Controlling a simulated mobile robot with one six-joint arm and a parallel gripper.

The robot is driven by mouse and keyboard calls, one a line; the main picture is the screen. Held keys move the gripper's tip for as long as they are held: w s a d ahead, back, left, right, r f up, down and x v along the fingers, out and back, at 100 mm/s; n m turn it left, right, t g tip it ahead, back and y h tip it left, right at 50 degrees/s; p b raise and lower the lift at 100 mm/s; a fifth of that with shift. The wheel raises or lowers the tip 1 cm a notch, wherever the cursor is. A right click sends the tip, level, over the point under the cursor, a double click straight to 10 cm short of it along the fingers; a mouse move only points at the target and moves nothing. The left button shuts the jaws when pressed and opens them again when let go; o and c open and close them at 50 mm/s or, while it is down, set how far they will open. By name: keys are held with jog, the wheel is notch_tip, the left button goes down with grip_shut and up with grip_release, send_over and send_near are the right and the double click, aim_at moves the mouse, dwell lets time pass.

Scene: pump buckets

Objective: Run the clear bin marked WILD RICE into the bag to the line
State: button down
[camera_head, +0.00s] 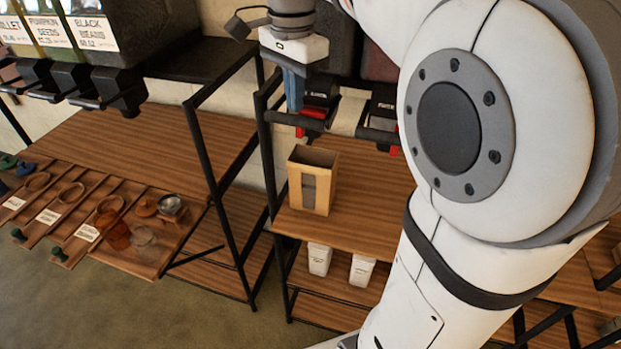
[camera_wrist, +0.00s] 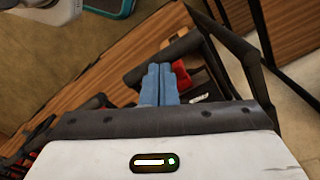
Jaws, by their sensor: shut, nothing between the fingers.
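My gripper (camera_head: 294,106), with blue fingers, is shut and empty in front of the dark bins at upper centre. In the wrist view my gripper (camera_wrist: 160,70) is close to a red lever (camera_wrist: 182,74) on a black dispenser; I cannot tell whether they touch. The head view shows this red lever (camera_head: 316,112) just right of the fingers. My arm hides most of the bin above, and I cannot read a WILD RICE label. The brown paper bag (camera_head: 296,187) stands upright and open on the wooden shelf below the dispenser. Its front window looks dark grey; the fill line is not visible.
Bins labelled PUMPKIN SEEDS (camera_head: 50,30) and BLACK BEANS (camera_head: 93,34) hang at upper left. Another dispenser (camera_head: 384,110) is right of the bag, partly behind my arm. Black frame posts (camera_head: 268,160) border the shelf (camera_head: 345,232). White tubs (camera_head: 319,260) stand below.

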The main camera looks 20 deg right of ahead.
jog(key=shift+f, duration=0.2)
jog(key=shift+f, duration=0.2)
dwell(0.4)
jog(key=shift+f+b, duration=0.35)
jog(key=shift+f, duration=0.5)
dwell(0.4)
